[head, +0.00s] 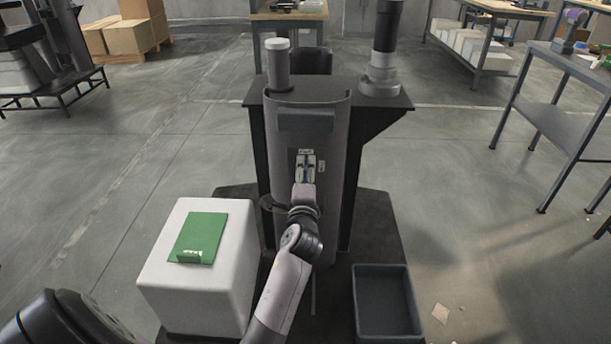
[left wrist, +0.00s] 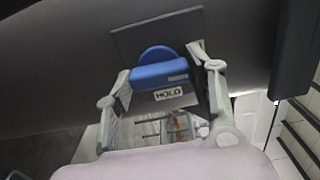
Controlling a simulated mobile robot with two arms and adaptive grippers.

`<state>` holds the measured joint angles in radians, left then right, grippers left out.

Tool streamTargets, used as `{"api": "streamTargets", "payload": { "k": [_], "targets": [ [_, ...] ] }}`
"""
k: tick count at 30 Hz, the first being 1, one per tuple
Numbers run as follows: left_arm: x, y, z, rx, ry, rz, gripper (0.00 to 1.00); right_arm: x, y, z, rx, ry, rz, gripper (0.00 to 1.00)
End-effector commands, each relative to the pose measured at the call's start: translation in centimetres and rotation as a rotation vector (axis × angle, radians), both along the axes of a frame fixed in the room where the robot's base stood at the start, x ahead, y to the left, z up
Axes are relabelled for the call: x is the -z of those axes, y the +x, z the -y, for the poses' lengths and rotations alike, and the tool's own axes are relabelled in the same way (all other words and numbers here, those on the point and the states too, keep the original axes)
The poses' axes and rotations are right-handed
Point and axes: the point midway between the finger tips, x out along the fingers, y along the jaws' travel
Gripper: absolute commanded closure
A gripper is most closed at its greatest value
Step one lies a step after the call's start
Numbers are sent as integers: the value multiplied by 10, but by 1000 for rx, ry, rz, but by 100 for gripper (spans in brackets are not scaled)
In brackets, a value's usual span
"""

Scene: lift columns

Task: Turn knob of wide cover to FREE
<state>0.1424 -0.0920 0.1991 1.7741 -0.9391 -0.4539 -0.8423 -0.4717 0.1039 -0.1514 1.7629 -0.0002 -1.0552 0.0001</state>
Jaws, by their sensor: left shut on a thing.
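The wide cover (head: 285,178) is a tall, curved grey panel on the front of a dark column. Its blue knob (left wrist: 158,72) shows in the left wrist view as a thick bar with a rounded disc behind it, on a dark square plate (left wrist: 130,42). A white label reading HOLD (left wrist: 169,93) sits just below the bar. My left gripper (head: 307,166) is at the cover's middle; in the wrist view its fingers (left wrist: 163,78) are shut on the knob, one at each end of the bar. A small label (head: 306,151) above the gripper is too small to read surely. My right gripper is out of view.
A white block (head: 180,295) with a green plate (head: 203,232) on it stands left of the column. An empty dark bin (head: 385,310) is at right. Two cylinders (head: 278,66) (head: 381,75) stand on the column's top. A steel table (head: 560,120) stands far right; floor between is clear.

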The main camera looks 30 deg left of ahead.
Motion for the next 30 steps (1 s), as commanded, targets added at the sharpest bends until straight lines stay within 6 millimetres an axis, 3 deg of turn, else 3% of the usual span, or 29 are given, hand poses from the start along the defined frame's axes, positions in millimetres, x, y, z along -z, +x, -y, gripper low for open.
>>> {"api": "streamTargets", "payload": {
  "k": [19, 20, 30],
  "targets": [
    [1, 0, 0, -1, -48, 26, 78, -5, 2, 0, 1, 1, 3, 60],
    [1, 0, 0, -1, -48, 26, 49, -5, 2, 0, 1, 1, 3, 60],
    [0, 0, 0, 0, -43, 25, 30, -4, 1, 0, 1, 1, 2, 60]
  ]
}}
